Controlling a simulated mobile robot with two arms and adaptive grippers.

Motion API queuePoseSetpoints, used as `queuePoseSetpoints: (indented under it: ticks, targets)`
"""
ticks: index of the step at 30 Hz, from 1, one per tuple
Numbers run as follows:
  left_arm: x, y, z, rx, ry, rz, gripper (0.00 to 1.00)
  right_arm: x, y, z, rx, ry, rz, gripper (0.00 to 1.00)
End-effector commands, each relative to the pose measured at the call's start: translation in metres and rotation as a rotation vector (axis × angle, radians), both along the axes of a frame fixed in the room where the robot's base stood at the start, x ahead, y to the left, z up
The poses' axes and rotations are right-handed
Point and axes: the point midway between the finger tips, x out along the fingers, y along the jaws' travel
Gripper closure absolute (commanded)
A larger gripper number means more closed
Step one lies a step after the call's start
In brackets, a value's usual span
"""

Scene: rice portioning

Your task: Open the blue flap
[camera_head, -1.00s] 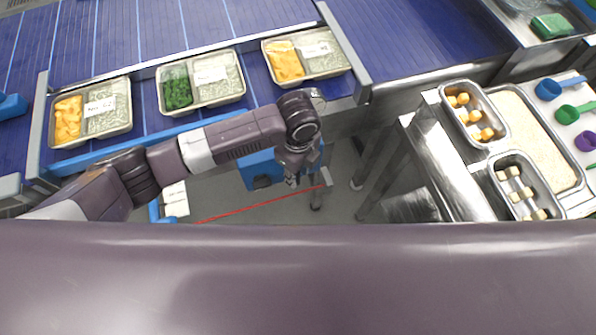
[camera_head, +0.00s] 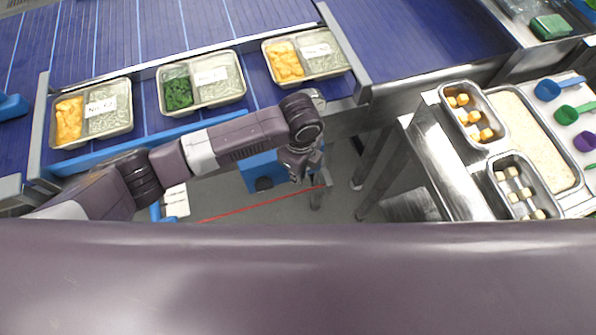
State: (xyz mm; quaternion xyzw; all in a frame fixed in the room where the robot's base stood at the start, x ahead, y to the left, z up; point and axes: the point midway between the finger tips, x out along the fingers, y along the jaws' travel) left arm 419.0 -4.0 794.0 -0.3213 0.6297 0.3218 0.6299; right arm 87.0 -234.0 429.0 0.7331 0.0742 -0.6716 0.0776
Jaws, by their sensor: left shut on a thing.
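A blue panel (camera_head: 258,171), which looks like the blue flap, shows below the front edge of the conveyor, with a dark round part on it. My left arm reaches across from the left. My left gripper (camera_head: 303,176) is at the right side of this panel, pointing down, and is shut on it. My wrist covers part of the panel, and the exact contact between fingers and flap is too small to see. My right gripper is out of view.
Three two-part trays (camera_head: 108,110) with food and labels stand on the blue conveyor (camera_head: 270,22) behind my arm. At the right, a steel counter (camera_head: 452,168) holds food pans and coloured scoops. A red line (camera_head: 240,208) marks the open floor.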

Motion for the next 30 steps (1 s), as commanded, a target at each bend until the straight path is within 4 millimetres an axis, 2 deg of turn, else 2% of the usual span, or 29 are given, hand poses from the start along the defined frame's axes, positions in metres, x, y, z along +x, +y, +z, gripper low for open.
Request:
queuePoseSetpoints:
  ticks: [15,24,30]
  targets:
    - [-0.011,-0.046,0.004,-0.004,0.004,0.347,1.00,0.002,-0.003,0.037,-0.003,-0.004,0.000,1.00]
    - [-0.009,-0.067,0.002,-0.004,0.003,0.516,1.00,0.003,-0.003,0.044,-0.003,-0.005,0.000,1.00]
    - [-0.007,-0.073,0.001,-0.004,0.001,0.570,1.00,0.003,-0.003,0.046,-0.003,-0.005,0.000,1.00]
